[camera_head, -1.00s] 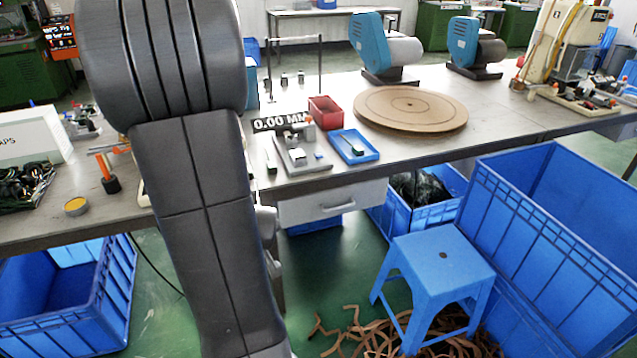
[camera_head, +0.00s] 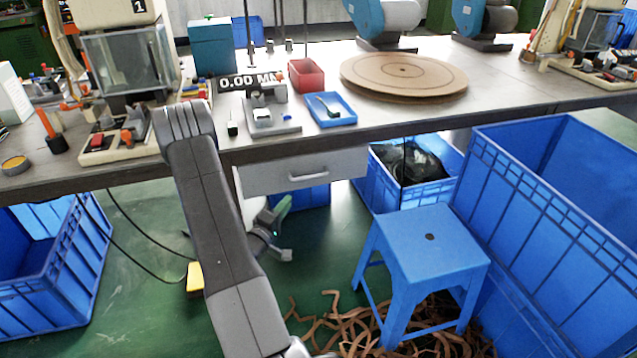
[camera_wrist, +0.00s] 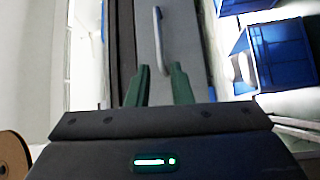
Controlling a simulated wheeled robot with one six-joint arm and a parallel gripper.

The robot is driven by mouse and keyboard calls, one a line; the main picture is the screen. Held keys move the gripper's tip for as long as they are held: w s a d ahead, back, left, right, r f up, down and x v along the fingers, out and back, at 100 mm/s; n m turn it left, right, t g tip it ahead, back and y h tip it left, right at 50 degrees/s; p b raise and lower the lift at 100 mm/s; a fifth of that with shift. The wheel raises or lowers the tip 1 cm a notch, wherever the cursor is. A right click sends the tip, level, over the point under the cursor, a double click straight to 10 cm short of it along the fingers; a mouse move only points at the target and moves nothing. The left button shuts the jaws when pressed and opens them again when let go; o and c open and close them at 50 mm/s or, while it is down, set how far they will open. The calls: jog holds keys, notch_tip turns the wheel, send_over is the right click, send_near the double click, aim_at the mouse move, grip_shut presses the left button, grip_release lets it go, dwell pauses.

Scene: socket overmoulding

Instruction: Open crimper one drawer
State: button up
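The grey drawer (camera_head: 270,179) is closed under the workbench, and its pale bar handle (camera_head: 308,177) is at the middle of its front. In the wrist view the drawer front (camera_wrist: 186,30) fills the upper middle, with the handle (camera_wrist: 158,38) standing upright in the picture. My gripper (camera_head: 282,216) is below and in front of the drawer. In the wrist view my gripper (camera_wrist: 159,68) has its two green fingers apart, with nothing held between them. The handle lies ahead of the fingertips, in line with the gap; contact cannot be told.
The bench (camera_head: 220,155) overhangs the drawer. A blue stool (camera_head: 425,240) stands to the right, beside a large blue crate (camera_head: 560,250). A smaller blue crate (camera_head: 415,198) is right of the drawer. Brown strips (camera_head: 335,325) litter the floor. A machine marked 1 (camera_head: 125,60) stands on the bench.

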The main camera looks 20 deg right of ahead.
aim_at(309, 176)
jog(key=b+x, duration=0.1)
jog(key=x, duration=1.2)
jog(key=shift+w+d+r, duration=0.1)
jog(key=shift+d+r, duration=0.05)
jog(key=shift+d, duration=0.25)
grip_shut()
